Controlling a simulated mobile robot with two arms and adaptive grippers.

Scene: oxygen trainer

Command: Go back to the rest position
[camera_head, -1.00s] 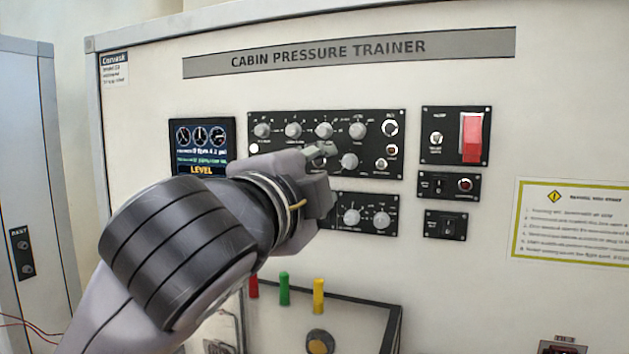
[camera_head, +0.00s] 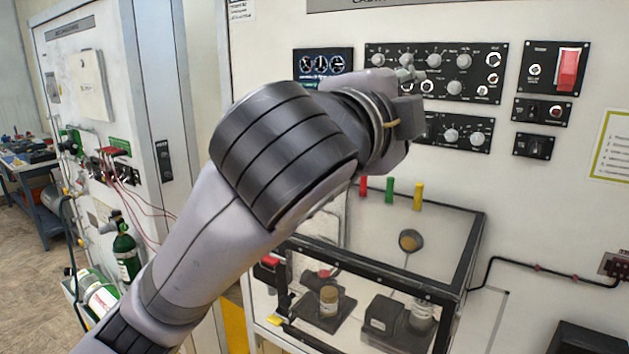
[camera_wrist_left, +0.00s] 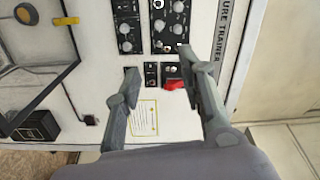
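My left arm reaches in from the lower left of the head view, with its left gripper (camera_head: 408,76) in front of the knob panel (camera_head: 480,85) of the white cabin pressure trainer. In the left wrist view the left gripper (camera_wrist_left: 158,62) has its two fingers spread apart, with nothing between them. The trainer's face is beyond the fingers, with a red switch cover (camera_wrist_left: 173,85) beside the right fingertip. I cannot tell from the head view how far the fingertips are from the panel. My right gripper is not in view.
A clear case (camera_head: 465,262) with a dark frame stands out below my left arm. A red-covered switch (camera_head: 569,70) is at the right. A second cabinet with red wires and a green cylinder (camera_head: 125,253) stands at the left, with open floor (camera_head: 30,260) beside it.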

